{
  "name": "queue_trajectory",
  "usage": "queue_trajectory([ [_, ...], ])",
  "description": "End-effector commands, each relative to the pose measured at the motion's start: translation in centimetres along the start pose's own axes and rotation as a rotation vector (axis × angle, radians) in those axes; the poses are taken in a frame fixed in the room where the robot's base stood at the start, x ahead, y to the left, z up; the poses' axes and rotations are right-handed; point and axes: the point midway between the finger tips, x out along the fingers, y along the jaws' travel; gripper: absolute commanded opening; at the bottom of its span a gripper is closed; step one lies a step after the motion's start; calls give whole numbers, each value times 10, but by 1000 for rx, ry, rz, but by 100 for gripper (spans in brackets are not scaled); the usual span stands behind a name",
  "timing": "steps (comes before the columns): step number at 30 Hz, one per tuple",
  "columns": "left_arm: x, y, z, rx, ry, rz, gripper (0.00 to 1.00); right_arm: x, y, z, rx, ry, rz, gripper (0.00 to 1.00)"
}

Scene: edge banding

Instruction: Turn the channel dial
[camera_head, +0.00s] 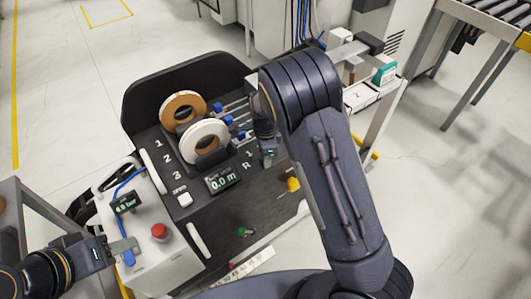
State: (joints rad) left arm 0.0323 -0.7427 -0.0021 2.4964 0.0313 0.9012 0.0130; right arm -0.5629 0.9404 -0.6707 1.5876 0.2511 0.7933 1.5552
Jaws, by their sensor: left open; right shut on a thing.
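The channel dial is mostly hidden by my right gripper (268,157), beside the printed "1" and "R" on the dark machine panel (225,203). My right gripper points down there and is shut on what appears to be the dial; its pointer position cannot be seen. My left gripper (127,247) is open and empty at the lower left, near the white box with the red button (160,231).
A brown roll (168,104) and a white roll (190,141) stand in the machine beside labels 1, 2, 3. A display (222,180) reads 0.0 m and a gauge (125,203) reads about 6.0 bar. A yellow knob (293,184) and green knob (244,232) sit on the front.

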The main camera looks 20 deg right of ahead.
Motion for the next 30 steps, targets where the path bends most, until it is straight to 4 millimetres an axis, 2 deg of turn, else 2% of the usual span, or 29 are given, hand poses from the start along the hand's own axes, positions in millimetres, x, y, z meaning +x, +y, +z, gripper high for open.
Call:
queue_trajectory([
  [12,0,0,0,0,0,0,44,0,-1,0,10,-1,-2,15],
  [13,0,0,0,0,0,0,44,0,-1,0,10,-1,-2,40],
  [17,0,0,0,0,0,0,44,0,0,0,9,-1,-2,57],
  [26,0,0,0,0,0,0,44,-1,0,0,7,-1,-1,59],
  [30,1,0,0,0,0,0,44,-14,-1,1,7,-2,-6,59],
])
